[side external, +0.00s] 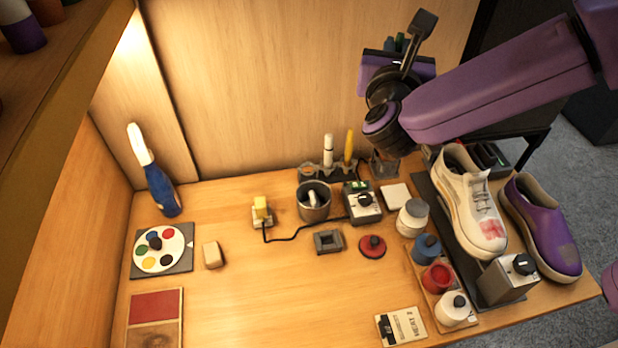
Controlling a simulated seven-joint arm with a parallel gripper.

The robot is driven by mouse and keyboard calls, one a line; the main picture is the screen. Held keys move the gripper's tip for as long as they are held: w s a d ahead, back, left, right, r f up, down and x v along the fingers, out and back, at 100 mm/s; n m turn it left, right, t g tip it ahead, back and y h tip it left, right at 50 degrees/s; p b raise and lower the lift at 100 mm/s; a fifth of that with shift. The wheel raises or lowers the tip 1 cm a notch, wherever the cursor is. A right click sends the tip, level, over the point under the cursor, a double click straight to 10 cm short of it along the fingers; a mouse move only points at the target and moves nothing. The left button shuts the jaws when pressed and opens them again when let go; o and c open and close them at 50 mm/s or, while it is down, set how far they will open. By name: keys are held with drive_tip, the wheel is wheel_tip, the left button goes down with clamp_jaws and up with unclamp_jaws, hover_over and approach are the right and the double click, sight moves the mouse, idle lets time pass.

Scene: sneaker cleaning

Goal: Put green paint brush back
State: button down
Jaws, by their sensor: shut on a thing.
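My gripper (397,60) is raised above the back right of the table, in front of the wooden back panel. Its fingers are mostly hidden by its own body and a black bracket. A small dark green piece, which looks like part of the green paint brush (401,44), shows at the gripper, and the gripper is shut on it. The rest of the brush is hidden. Below and to the left, a grey holder (309,172) at the table's back holds a white pen-like tool (328,150) and a yellow one (349,146) upright.
A grey cup (314,204) and a dial box (362,203) stand before the holder. A white sneaker (468,205), a purple shoe (541,228) and paint jars (437,278) fill the right.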

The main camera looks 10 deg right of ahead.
drive_tip(key=a+f+n+t+y, duration=0.15)
drive_tip(key=a+f, duration=0.25)
drive_tip(key=f, duration=1)
drive_tip(key=w+a+f, duration=0.7)
drive_tip(key=w+f, duration=0.3)
drive_tip(key=f, duration=0.3)
drive_tip(key=shift+w+a, duration=0.35)
drive_tip(key=shift+a, duration=0.05)
drive_tip(key=shift+f, duration=0.1)
drive_tip(key=c, duration=1.1)
unclamp_jaws()
